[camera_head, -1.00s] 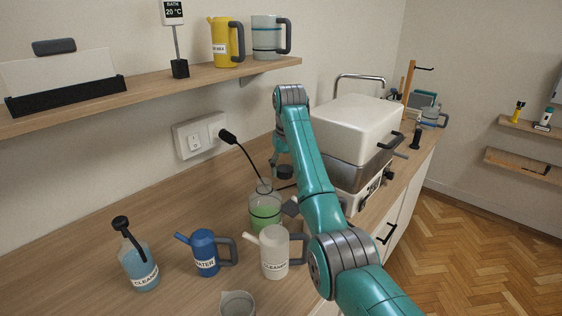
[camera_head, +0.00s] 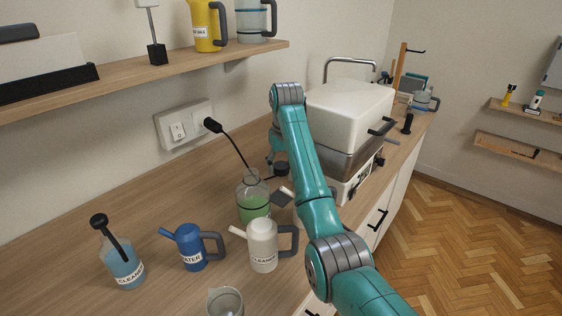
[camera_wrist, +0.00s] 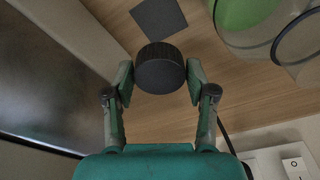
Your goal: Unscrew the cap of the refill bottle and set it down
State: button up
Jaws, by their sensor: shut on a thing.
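The cap is a round black ribbed piece (camera_wrist: 160,68). In the wrist view my gripper (camera_wrist: 160,80) is shut on it, with a finger pad on each side. The cap is small in the head view (camera_head: 281,168), right of the refill bottle and apart from it. The refill bottle (camera_head: 253,205) is a clear jar of green liquid standing on the counter. Part of it shows at the wrist view's upper right (camera_wrist: 245,12). A dark square pad (camera_wrist: 158,20) lies on the wood beyond the cap. My arm hides much of the gripper in the head view.
A white-lidded bath (camera_head: 345,115) stands behind my arm.

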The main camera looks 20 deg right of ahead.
jog(key=shift+f, duration=3.35)
jog(key=o, duration=1.8)
jog(key=shift+c, duration=0.2)
jog(key=shift+r, duration=2.95)
